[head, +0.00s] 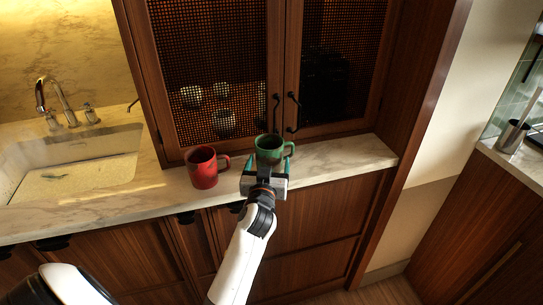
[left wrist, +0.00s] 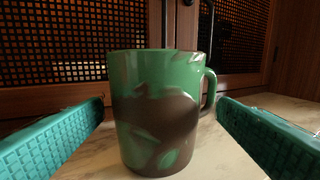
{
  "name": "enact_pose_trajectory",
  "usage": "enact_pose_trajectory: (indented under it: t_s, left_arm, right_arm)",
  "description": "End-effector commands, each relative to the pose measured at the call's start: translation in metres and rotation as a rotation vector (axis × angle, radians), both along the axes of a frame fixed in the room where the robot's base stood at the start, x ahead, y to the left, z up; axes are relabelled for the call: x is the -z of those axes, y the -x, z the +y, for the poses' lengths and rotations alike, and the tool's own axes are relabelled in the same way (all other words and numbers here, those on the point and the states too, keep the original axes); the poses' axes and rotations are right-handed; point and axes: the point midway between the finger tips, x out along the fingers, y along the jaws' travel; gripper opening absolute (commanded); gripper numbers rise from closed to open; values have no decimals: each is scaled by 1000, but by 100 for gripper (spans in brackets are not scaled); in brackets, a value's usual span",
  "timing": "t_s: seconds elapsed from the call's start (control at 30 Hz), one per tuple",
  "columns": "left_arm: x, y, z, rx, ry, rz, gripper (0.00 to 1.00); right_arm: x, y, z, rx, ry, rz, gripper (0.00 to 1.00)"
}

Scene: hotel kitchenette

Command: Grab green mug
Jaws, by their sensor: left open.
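The green mug (head: 268,147) stands upright on the marble counter in front of the cabinet doors, its handle to the right. In the left wrist view the mug (left wrist: 155,75) fills the middle, with dark brown patches on its side. My left gripper (head: 266,168) is at the mug's near side. Its teal fingers are open, one on each side of the mug with gaps between. In the left wrist view the open gripper (left wrist: 160,130) shows a finger at each edge. The mug's lower part is hidden by the gripper in the head view. My right gripper is not in view.
A red mug (head: 202,168) stands on the counter just left of the green mug. Behind are mesh cabinet doors (head: 215,70) with black handles (head: 293,112). A sink (head: 75,165) lies at the left. The counter (head: 345,155) right of the green mug is clear.

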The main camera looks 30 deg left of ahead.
Motion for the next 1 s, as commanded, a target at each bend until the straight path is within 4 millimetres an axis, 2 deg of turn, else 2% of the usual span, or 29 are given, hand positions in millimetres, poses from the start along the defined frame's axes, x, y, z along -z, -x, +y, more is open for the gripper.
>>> enact_pose_trajectory:
  t_s: [0.2, 0.33, 0.63, 0.67, 0.9, 1.0]
  left_arm:
    - [-6, -25, 17, -1, -3, 1, 82]
    - [-4, -40, 23, 0, -1, 0, 82]
    - [-2, -44, 25, 0, 0, 1, 82]
    - [-2, -44, 25, 0, 0, 1, 79]
    - [-2, -44, 25, 0, 0, 1, 39]
    - [-3, -44, 25, 1, 0, -1, 39]
  right_arm:
    - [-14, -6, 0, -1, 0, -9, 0]
    - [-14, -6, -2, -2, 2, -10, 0]
    - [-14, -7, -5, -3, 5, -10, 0]
    - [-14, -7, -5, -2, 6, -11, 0]
    - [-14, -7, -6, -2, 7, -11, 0]
    - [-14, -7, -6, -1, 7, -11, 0]
